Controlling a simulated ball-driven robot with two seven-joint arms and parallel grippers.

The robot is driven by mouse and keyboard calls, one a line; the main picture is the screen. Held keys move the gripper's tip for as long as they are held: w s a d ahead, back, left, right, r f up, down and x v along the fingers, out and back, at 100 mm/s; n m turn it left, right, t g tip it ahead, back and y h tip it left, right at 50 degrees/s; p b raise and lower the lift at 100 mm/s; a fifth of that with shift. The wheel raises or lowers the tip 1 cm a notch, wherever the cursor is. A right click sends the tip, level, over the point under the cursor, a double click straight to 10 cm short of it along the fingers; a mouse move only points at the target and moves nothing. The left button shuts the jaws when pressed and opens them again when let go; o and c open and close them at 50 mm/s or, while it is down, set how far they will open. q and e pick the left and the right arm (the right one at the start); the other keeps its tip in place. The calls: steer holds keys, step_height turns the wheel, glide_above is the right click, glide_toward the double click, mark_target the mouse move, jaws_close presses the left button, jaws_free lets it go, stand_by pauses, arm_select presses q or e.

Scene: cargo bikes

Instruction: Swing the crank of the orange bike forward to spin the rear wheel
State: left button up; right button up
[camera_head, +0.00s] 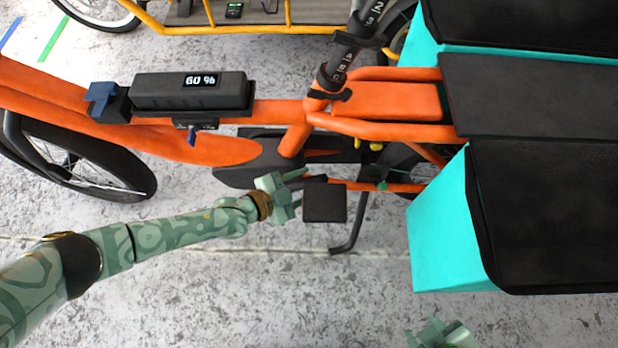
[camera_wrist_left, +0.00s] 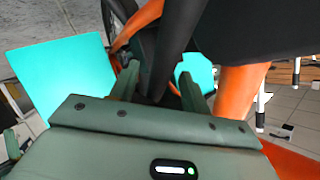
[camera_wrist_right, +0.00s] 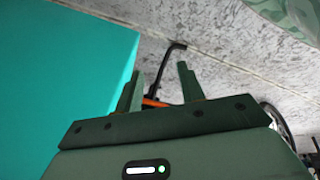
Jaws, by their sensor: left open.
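The orange bike (camera_head: 285,130) stands across the head view. Its black pedal (camera_head: 325,204) juts out below the frame, with the dark crank arm (camera_head: 316,179) just above it. My left gripper (camera_head: 299,187) is open, just left of the pedal and close to the crank. In the left wrist view, a dark bar (camera_wrist_left: 165,50) shows between the open fingers (camera_wrist_left: 160,88); contact cannot be told. The rear wheel (camera_head: 402,165) is mostly hidden behind the turquoise bag. My right gripper (camera_head: 438,335) is at the bottom edge; its fingers (camera_wrist_right: 160,85) are apart and empty.
A turquoise bag (camera_head: 437,235) with a black lid (camera_head: 545,215) hangs at the bike's right. The kickstand (camera_head: 350,238) reaches the floor behind the pedal. A yellow-framed bike (camera_head: 230,29) stands at the top. The speckled floor (camera_head: 270,300) below is clear.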

arm_select(q)
steer(key=shift+x, duration=1)
steer(key=shift+r, duration=0.1)
jaws_close()
steer(key=shift+a, duration=0.1)
